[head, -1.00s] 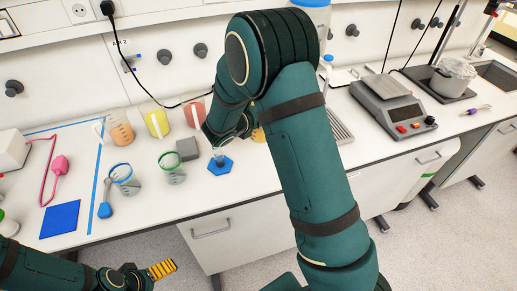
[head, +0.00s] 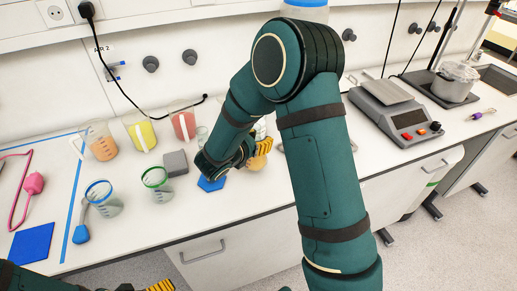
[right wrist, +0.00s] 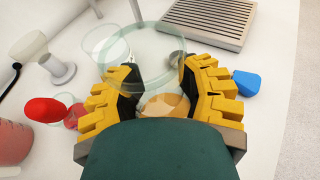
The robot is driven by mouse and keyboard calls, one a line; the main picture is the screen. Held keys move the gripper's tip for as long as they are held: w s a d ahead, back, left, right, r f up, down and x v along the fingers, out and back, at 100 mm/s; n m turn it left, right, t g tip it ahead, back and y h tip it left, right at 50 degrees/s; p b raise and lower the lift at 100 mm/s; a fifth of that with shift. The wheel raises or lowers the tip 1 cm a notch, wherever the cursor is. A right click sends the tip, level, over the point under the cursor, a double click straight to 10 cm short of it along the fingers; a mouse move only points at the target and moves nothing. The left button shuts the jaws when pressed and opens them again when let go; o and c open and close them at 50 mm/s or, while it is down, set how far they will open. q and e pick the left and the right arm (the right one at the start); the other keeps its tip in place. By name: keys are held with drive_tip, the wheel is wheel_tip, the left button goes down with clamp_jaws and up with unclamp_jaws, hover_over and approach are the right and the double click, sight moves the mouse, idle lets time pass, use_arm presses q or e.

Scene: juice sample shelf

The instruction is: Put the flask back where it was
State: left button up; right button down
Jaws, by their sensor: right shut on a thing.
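My right gripper (head: 261,150) is shut on a clear glass flask with orange liquid in its bottom. In the right wrist view, the yellow fingers (right wrist: 160,86) close on both sides of the flask (right wrist: 166,104). In the head view my gripper and arm hide most of the flask. I cannot tell whether the flask touches the bench. My left gripper (head: 160,286) is cut off at the bottom edge, its opening unclear.
Beakers with orange (head: 103,148), yellow (head: 143,136) and red (head: 183,124) liquid stand at the back. Blue-rimmed (head: 103,200) and green-rimmed (head: 157,188) beakers stand in front, near a grey block (head: 175,163). A scale (head: 398,116) stands at the right. A slatted rack (right wrist: 208,20) is near the flask.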

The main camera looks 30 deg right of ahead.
drive_tip(key=shift+f, duration=1.65)
drive_tip(key=shift+b, duration=0.35)
drive_tip(key=shift+f, duration=0.2)
drive_tip(key=shift+c, duration=1.7)
unclamp_jaws()
drive_tip(key=shift+r, duration=0.1)
drive_tip(key=shift+r, duration=0.15)
drive_tip(key=p+v, duration=0.1)
drive_tip(key=v, duration=1.1)
